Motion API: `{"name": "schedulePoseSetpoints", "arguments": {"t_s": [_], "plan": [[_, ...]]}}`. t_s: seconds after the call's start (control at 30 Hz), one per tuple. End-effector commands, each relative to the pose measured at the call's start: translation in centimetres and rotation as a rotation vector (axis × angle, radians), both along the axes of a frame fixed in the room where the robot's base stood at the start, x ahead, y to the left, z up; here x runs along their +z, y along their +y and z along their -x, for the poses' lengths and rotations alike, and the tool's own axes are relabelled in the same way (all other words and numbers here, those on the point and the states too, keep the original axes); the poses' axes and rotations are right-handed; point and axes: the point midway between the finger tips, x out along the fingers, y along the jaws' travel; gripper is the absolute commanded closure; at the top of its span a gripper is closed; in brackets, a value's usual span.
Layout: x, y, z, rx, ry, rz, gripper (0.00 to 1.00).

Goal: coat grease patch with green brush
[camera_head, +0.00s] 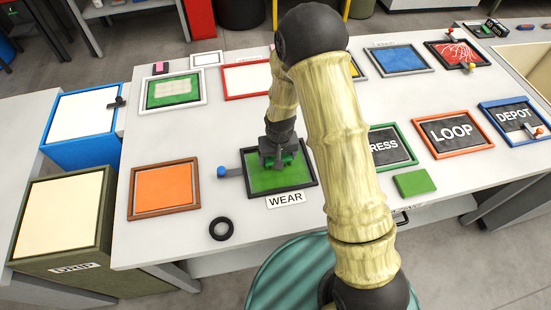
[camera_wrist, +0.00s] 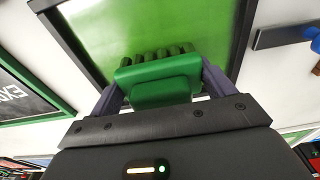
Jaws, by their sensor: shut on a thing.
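The green brush (camera_wrist: 160,82) is between my gripper's two fingers, its bristles pointing away from the wrist. My gripper (camera_head: 280,158) is shut on it, over the upper part of a black-framed green panel (camera_head: 272,182) with a WEAR label in front. The wrist view shows the bristle ends against the green panel (camera_wrist: 150,30); whether they touch it I cannot tell. The panel is green over nearly all its visible face. No separate grease patch stands out. In the head view, my gripper hides part of the panel's top edge and most of the brush.
A blue-knobbed lever (camera_head: 229,172) sits at the panel's left edge. An orange panel (camera_head: 163,189) lies left, a black ring (camera_head: 221,229) in front, and a green block (camera_head: 414,183) right. Blue (camera_head: 82,128) and olive (camera_head: 64,222) bins stand off the table's left side.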

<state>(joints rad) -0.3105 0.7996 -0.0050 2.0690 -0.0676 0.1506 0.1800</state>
Motion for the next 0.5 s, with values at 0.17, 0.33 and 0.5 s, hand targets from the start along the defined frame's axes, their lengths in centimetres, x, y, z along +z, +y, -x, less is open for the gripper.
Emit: {"name": "schedulePoseSetpoints", "arguments": {"t_s": [0.17, 0.33, 0.5], "plan": [[1.9, -0.3, 0.0, -0.006, 0.002, 0.001, 0.43], [3.5, -0.5, -0.1, -0.011, 0.003, 0.000, 0.43], [5.0, -0.4, -0.1, -0.008, 0.001, 0.000, 0.43]]}}
